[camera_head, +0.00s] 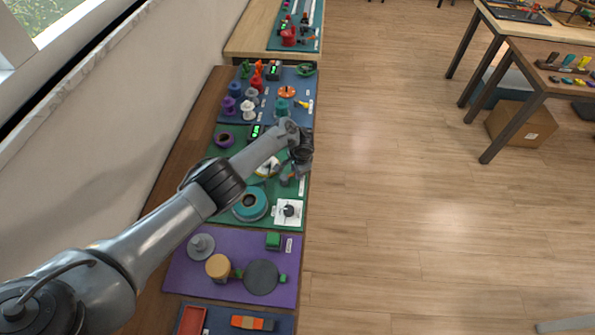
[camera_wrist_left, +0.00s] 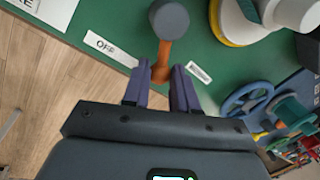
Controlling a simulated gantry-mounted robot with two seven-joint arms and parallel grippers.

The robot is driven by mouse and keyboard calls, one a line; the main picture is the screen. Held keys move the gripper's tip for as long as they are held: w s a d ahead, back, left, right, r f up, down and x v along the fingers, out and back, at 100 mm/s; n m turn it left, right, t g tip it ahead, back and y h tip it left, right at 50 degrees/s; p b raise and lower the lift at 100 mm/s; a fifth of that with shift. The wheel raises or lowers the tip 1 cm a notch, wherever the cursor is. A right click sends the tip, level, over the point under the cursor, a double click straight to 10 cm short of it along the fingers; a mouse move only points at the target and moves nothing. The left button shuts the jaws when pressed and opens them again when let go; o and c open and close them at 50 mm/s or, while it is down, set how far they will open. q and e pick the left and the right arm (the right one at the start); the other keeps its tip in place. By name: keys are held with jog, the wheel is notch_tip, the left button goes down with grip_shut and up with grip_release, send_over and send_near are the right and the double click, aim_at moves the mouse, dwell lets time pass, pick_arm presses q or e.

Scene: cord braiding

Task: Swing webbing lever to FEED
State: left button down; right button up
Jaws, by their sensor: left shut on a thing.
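The webbing lever (camera_wrist_left: 166,52) is a short orange-brown arm with a round dark grey knob (camera_wrist_left: 169,18), standing over the green board (camera_wrist_left: 125,18). In the left wrist view, the two purple-grey fingers of my left gripper (camera_wrist_left: 161,76) are shut on the lever's orange end. A white label reading OFF (camera_wrist_left: 110,47) lies to the left of the lever. A smaller white label (camera_wrist_left: 198,72) lies to its right, its text too small to read. My right gripper is not in view.
A white and yellow round part (camera_wrist_left: 238,24) stands near the lever, with a blue handwheel (camera_wrist_left: 247,98) further right. In the head view a teal ring (camera_head: 250,204) and a white plate with a dark knob (camera_head: 288,212) are nearby. Open floor lies to the right.

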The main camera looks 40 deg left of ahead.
pick_arm(q)
jog(key=c, duration=0.9)
grip_release()
jog(key=shift+r+p, duration=0.4)
jog(key=shift+r, duration=0.1)
jog(key=r+p, duration=0.1)
jog(key=r, duration=0.2)
jog(key=d+r+p, duration=0.1)
jog(key=r+p, duration=0.1)
jog(key=r, duration=0.1)
jog(key=s+r+p, duration=0.1)
jog(key=r+p, duration=0.1)
jog(key=r, duration=0.1)
jog(key=shift+d+r, duration=0.3)
jog(key=shift+d, duration=0.05)
